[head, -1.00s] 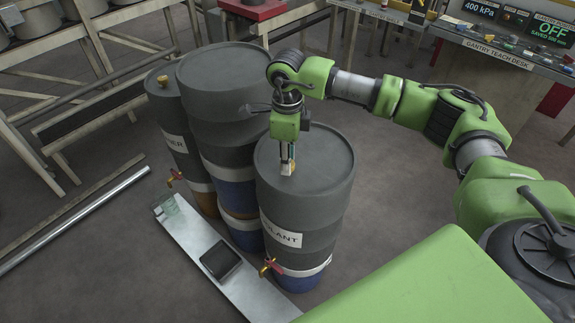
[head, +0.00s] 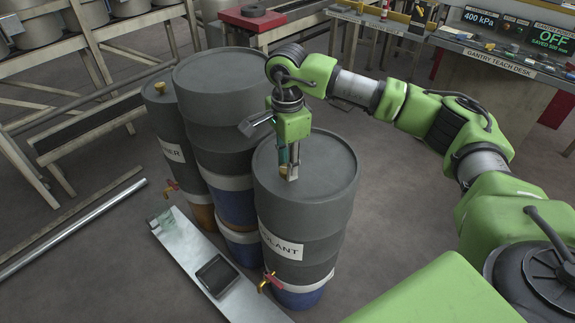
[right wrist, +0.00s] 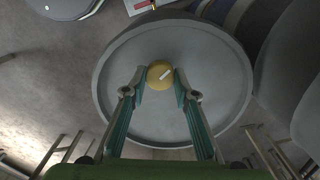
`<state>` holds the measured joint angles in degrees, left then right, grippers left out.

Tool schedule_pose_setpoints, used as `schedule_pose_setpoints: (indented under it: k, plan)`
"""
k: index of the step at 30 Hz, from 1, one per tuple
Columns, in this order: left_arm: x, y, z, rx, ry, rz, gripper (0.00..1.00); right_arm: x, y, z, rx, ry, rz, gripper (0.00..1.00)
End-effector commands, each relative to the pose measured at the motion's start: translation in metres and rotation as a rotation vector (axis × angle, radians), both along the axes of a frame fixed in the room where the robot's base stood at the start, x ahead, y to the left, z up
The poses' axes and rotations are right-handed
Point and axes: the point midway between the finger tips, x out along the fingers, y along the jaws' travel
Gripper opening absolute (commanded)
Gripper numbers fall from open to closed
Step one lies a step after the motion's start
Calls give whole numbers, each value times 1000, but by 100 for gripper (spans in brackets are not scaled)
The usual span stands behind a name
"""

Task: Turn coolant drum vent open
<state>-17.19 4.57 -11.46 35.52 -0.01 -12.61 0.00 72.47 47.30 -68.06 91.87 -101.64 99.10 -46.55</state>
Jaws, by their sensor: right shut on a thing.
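The coolant drum (head: 315,160) is dark grey with a white label ending in "LANT", standing upright in front of the other drums. Its round yellow vent cap (right wrist: 160,75) has a white mark, which runs slantwise in the right wrist view. My right gripper (head: 291,175) points straight down onto the drum lid. Its two fingers are shut on the vent cap, one on each side in the right wrist view. In the head view the fingers hide most of the cap. My left gripper is not in view.
A drum labelled "NER" with a yellow cap (head: 160,87) and a taller grey drum (head: 220,85) stand close behind and left. A red tap (head: 270,281) juts from the coolant drum's lower front. A metal plank (head: 190,250) lies on the floor.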

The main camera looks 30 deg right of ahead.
Motion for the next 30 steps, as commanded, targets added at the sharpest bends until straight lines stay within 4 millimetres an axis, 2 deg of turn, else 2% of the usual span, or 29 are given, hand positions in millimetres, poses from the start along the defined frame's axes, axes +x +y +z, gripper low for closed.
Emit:
schedule_pose_setpoints:
  k: [14,15,16,26,30]
  plan:
    - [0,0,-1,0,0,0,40,2,1,2,3,-6,15,5]
    - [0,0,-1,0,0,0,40,2,1,2,3,-6,15,35]
    - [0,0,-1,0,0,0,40,2,1,2,3,-6,15,42]
    - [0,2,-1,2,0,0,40,1,0,1,1,-2,13,44]
    - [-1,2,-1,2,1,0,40,1,0,10,1,-4,13,44]
